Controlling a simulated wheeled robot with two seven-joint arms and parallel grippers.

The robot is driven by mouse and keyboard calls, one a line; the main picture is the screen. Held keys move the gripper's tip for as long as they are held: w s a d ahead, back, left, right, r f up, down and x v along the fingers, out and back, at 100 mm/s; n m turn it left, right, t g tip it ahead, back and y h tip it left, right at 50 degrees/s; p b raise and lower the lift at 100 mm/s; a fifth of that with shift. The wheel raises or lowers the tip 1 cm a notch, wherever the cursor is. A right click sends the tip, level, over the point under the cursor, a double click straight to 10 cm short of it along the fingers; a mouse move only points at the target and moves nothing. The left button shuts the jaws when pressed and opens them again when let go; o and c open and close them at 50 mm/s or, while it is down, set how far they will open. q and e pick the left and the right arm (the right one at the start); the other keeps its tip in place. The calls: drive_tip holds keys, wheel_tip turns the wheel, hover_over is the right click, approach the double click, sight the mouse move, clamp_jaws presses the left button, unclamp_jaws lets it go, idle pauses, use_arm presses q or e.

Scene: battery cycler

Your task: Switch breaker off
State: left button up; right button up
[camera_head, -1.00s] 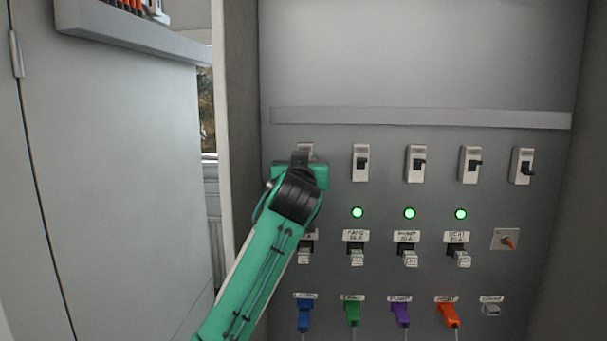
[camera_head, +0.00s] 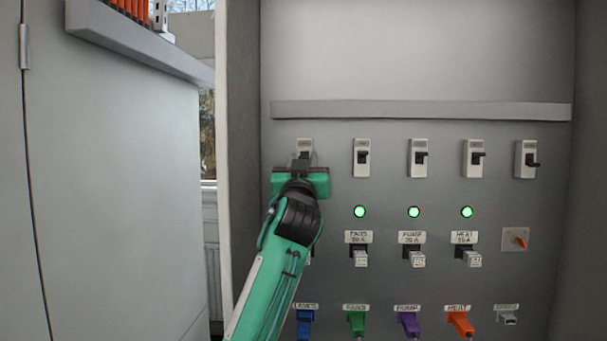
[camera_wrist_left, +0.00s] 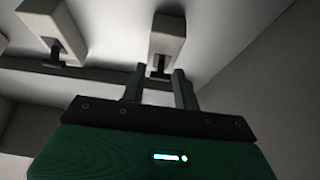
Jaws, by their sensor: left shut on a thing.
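The leftmost breaker (camera_head: 304,146) is a pale upright block in the top row on the grey panel. My left gripper (camera_head: 301,166) is in front of its lower half and hides part of it. In the left wrist view the same breaker (camera_wrist_left: 167,40) shows its dark lever (camera_wrist_left: 160,66) between my gripper's two fingers (camera_wrist_left: 156,88). The gripper is shut on this lever. The lever's exact position is hard to tell. My right gripper is not in view.
More breakers with dark levers stand to the right, the nearest one close by (camera_head: 361,158). Three green lamps (camera_head: 413,212) glow below, above labelled grey plugs (camera_head: 417,257). A small orange rotary switch (camera_head: 518,241) and coloured plugs (camera_head: 408,322) sit lower. A cabinet side wall (camera_head: 241,150) is close on the left.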

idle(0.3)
use_arm(q)
drive_tip(key=o, duration=1)
drive_tip(key=shift+c, duration=0.2)
drive_tip(key=b+v, duration=0.6)
drive_tip(key=v, duration=0.8)
drive_tip(key=shift+w, duration=0.1)
